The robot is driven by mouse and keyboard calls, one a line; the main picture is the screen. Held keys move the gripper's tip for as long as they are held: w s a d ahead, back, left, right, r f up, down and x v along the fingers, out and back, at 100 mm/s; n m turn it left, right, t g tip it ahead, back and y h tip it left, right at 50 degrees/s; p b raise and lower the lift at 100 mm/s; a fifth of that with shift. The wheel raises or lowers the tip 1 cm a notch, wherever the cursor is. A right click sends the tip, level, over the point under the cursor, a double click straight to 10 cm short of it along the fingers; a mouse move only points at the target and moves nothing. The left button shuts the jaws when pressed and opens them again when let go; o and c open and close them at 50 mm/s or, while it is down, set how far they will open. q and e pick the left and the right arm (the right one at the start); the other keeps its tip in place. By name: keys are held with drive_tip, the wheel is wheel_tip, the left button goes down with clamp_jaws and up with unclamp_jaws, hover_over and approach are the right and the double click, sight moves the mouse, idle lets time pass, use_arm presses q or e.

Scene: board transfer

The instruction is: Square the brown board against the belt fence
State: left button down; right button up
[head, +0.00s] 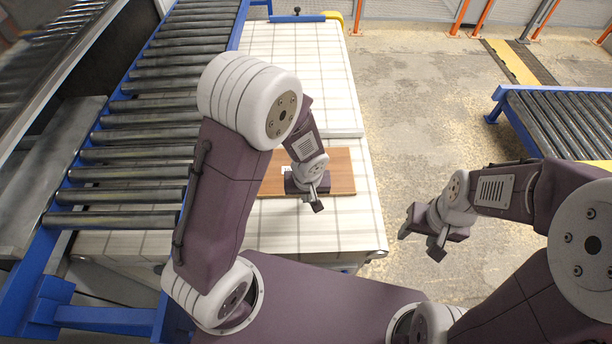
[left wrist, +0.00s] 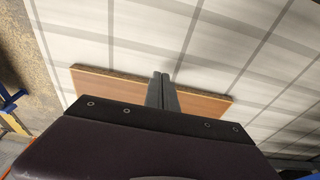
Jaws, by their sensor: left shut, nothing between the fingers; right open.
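The brown board (head: 340,172) lies flat on the white checkered belt (head: 290,228), partly hidden behind my left arm. My left gripper (head: 316,204) is shut and empty, over the board's near side. In the left wrist view the closed fingers (left wrist: 162,88) cross in front of the middle of the board (left wrist: 98,84), with its ends showing on both sides. I cannot tell whether the fingers touch it. A raised white edge (head: 345,133) runs just beyond the board; I cannot tell whether it is the fence. My right gripper (head: 421,240) is open and empty, right of the belt.
A blue-framed roller conveyor (head: 140,155) runs along the belt's left side. Another roller conveyor (head: 560,115) stands at the right. A blue bar (head: 297,18) crosses the belt's far end. The concrete floor (head: 430,120) right of the belt is clear.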

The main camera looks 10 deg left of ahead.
use_arm(q)
drive_tip(key=shift+w+f+b, duration=0.2)
drive_tip(key=shift+f+b, duration=0.2)
drive_tip(key=shift+f, duration=0.35)
drive_tip(key=shift+w+a+r+p, duration=0.15)
drive_tip(key=shift+w+a+p, duration=0.1)
drive_tip(key=shift+w+p, duration=0.4)
drive_tip(key=shift+w+a+p, duration=0.3)
drive_tip(key=shift+w+p, duration=0.45)
drive_tip(key=shift+w, duration=0.3)
drive_tip(key=shift+w+a+p, duration=0.25)
drive_tip(key=shift+w+p, duration=0.45)
drive_tip(key=shift+w, duration=0.35)
